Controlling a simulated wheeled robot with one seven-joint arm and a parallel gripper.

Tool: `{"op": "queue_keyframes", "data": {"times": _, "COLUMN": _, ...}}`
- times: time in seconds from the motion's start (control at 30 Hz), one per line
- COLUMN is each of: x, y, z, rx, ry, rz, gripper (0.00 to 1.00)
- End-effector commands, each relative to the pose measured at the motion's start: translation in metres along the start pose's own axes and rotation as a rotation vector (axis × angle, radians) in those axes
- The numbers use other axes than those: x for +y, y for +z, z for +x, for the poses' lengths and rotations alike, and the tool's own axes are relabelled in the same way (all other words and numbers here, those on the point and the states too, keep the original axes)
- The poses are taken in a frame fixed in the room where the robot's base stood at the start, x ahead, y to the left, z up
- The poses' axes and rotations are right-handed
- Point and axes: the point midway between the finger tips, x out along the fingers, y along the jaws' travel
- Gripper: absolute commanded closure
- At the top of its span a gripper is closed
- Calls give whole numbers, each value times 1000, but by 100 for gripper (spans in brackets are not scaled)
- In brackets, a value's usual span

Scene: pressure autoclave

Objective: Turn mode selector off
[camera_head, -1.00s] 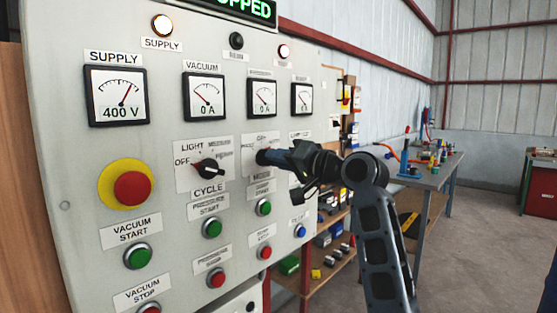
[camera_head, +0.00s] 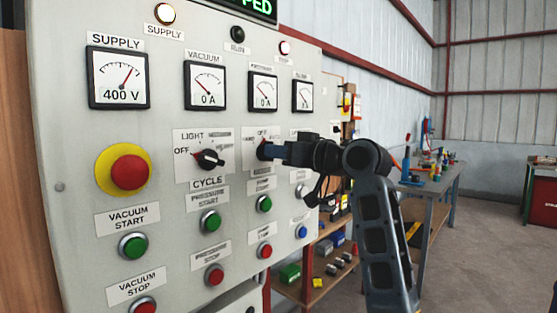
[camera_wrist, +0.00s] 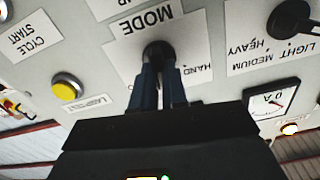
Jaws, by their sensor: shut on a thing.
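The mode selector is a black rotary knob on a white label plate on the grey control panel. In the wrist view the mode selector (camera_wrist: 158,50) is upside down, with "MODE" and "HAND" readable on its plate. My gripper (camera_head: 271,151) reaches the knob from the right in the head view. In the wrist view its two blue fingers (camera_wrist: 159,72) are closed around the sides of the knob. The fingers hide most of the knob, so its pointer direction cannot be told. "OFF" is printed above the knob in the head view.
The cycle selector (camera_head: 209,159) sits just left of the mode selector. Green and red push buttons lie below, and a red emergency stop (camera_head: 129,173) is at the left. Gauges are above. A workbench (camera_head: 432,178) stands to the right, with free floor beyond.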

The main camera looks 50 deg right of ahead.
Motion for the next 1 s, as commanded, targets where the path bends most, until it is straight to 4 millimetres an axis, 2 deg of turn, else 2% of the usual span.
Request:
{"op": "queue_keyframes", "data": {"times": 0.3, "x": 0, "y": 2, "z": 0, "rx": -2, "ry": 1, "rz": -120, "gripper": 100}}
{"op": "queue_keyframes", "data": {"times": 0.83, "x": 0, "y": 1, "z": 0, "rx": -2, "ry": 1, "rz": -143, "gripper": 100}}
{"op": "queue_keyframes", "data": {"times": 0.87, "x": 0, "y": 1, "z": 0, "rx": -2, "ry": 1, "rz": -143, "gripper": 85}}
{"op": "queue_keyframes", "data": {"times": 1.0, "x": 0, "y": 1, "z": 0, "rx": -2, "ry": 1, "rz": -143, "gripper": 72}}
